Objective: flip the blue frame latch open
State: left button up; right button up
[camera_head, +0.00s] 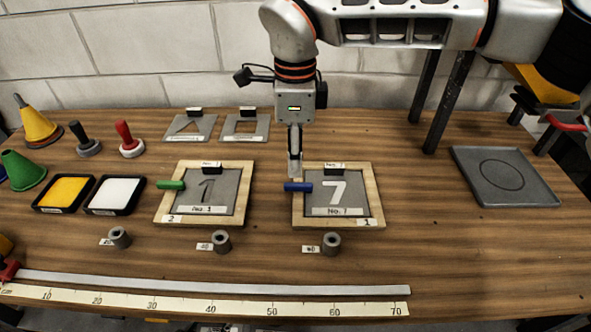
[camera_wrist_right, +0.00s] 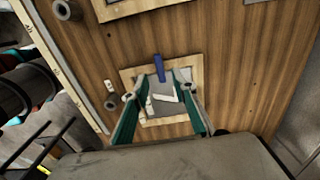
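The blue frame latch (camera_head: 298,187) is a short blue bar across the left side of the right wooden frame (camera_head: 380,200), which holds a grey "No. 7" stencil plate (camera_head: 345,188). The latch points left, past the frame's outer edge. My right gripper (camera_head: 294,168) points down just above the latch, seen edge-on. In the right wrist view, the right gripper's teal fingers (camera_wrist_right: 157,78) are apart, with the blue latch (camera_wrist_right: 158,67) showing near the gap between their tips. I cannot tell whether they touch it. My left gripper is in neither view.
The left wooden frame (camera_head: 244,205) has a green latch (camera_head: 171,185). Grey cylinders (camera_head: 332,243) stand in front of the frames. Paint pads (camera_head: 115,194), stamps (camera_head: 128,142) and cones (camera_head: 38,125) are at left. A grey tray (camera_head: 508,177) is at right, with bare table before it.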

aim_at(295, 184)
jog(key=shift+f, duration=3.2)
grip_shut()
